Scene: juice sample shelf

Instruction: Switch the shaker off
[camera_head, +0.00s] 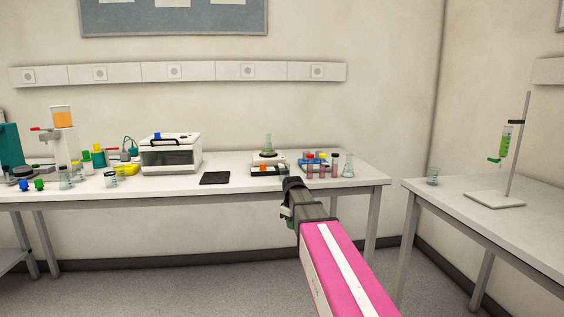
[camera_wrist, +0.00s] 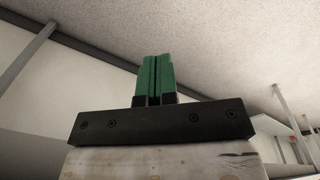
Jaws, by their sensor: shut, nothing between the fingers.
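The shaker (camera_head: 257,171) looks to be the small white and dark unit at the back of the long table, with a flask (camera_head: 268,144) standing on its top. A small orange patch (camera_head: 264,168) shows on its front, perhaps its switch; I cannot tell its position at this size. My gripper (camera_head: 286,213) is in front of the table's front edge, below and a little right of the shaker, apart from it. In the wrist view my gripper (camera_wrist: 154,79) has its green fingers pressed together with nothing between them. The shaker cannot be made out in that view.
A rack of tubes (camera_head: 312,168) and another flask (camera_head: 348,166) stand right of the shaker. A black pad (camera_head: 215,178) and a white boxy device (camera_head: 171,155) are to its left. The side table (camera_head: 475,217) bears a burette stand (camera_head: 511,150). Open floor lies between the tables.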

